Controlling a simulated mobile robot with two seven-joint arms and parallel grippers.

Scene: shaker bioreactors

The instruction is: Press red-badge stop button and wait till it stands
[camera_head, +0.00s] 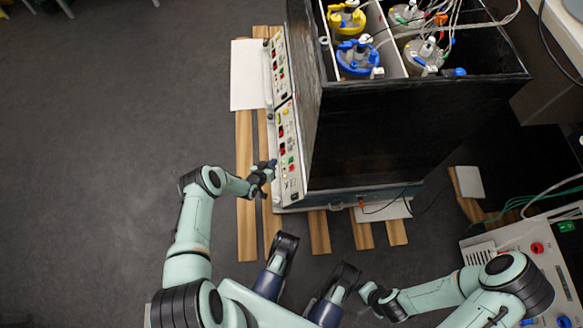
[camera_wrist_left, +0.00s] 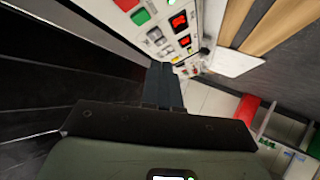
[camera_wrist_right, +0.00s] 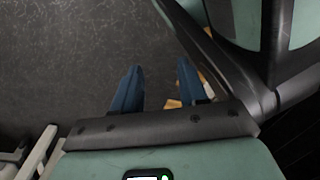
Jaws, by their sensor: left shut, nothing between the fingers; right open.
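The shaker's front carries a near control panel (camera_head: 289,150) and a far control panel (camera_head: 280,65), with small buttons and red-lit displays. In the left wrist view, a red button (camera_wrist_left: 126,4) and a green button (camera_wrist_left: 140,16) sit side by side beyond my fingers. I cannot make out which panel bears a red badge. My left gripper (camera_head: 272,163) is shut and empty, close in front of the near panel's buttons; I cannot tell whether it touches. In the left wrist view its fingertips (camera_wrist_left: 162,65) point at the panel. My right gripper (camera_wrist_right: 159,64) is open and empty, away from the shaker.
The shaker's dark box (camera_head: 400,125) holds several bottles with blue and yellow caps (camera_head: 357,55) and tubing. Wooden slats (camera_head: 246,190) and a white board (camera_head: 247,75) lie around its base. Another device (camera_head: 540,255) stands at the right. Open floor (camera_head: 110,130) lies left.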

